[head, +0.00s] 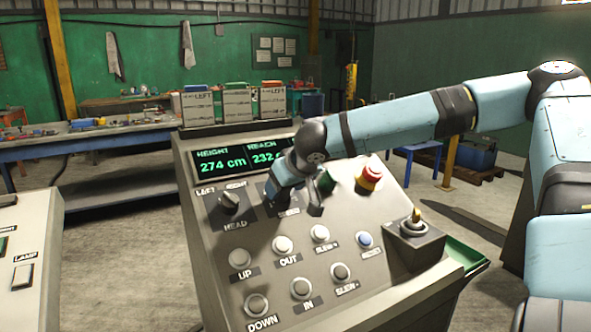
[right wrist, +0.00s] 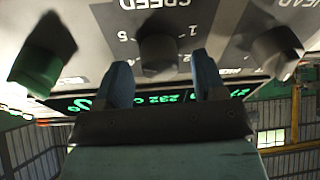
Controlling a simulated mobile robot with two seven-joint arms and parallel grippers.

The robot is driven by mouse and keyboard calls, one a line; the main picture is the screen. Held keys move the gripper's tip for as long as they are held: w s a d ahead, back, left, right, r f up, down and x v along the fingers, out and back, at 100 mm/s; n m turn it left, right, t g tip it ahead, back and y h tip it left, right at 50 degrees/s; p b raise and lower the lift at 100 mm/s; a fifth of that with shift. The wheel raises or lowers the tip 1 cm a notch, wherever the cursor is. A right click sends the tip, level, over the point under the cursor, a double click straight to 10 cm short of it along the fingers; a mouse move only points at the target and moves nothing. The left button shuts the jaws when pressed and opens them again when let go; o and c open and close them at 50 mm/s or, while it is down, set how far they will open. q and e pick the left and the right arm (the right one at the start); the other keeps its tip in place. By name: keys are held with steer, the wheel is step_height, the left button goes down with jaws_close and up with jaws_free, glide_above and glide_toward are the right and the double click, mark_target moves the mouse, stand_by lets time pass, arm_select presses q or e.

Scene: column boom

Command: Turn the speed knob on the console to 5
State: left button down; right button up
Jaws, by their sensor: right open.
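The console (head: 330,260) stands in front of me with a sloping grey panel. In the right wrist view, which is upside down, the dark speed knob (right wrist: 160,50) sits below the word SPEED, with a 1 and a 5 marked at its sides. I cannot tell which mark its pointer is at. My right gripper (right wrist: 163,62) is open, its blue fingers on either side of the knob; contact is not clear. In the head view my right gripper (head: 290,190) is over the upper middle of the panel and mostly hides the knob. My left gripper is not in view.
The head knob (head: 230,202) is left of the speed knob. A green control (head: 325,182) and a red emergency button (head: 369,177) are to its right. Several round buttons lie below, with a joystick (head: 413,224) at the right. The display (head: 222,162) is above.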

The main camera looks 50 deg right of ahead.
steer(key=p+v, duration=0.3)
steer(key=v, duration=0.9)
steer(key=shift+s+r, duration=0.3)
steer(key=shift+a, duration=0.1)
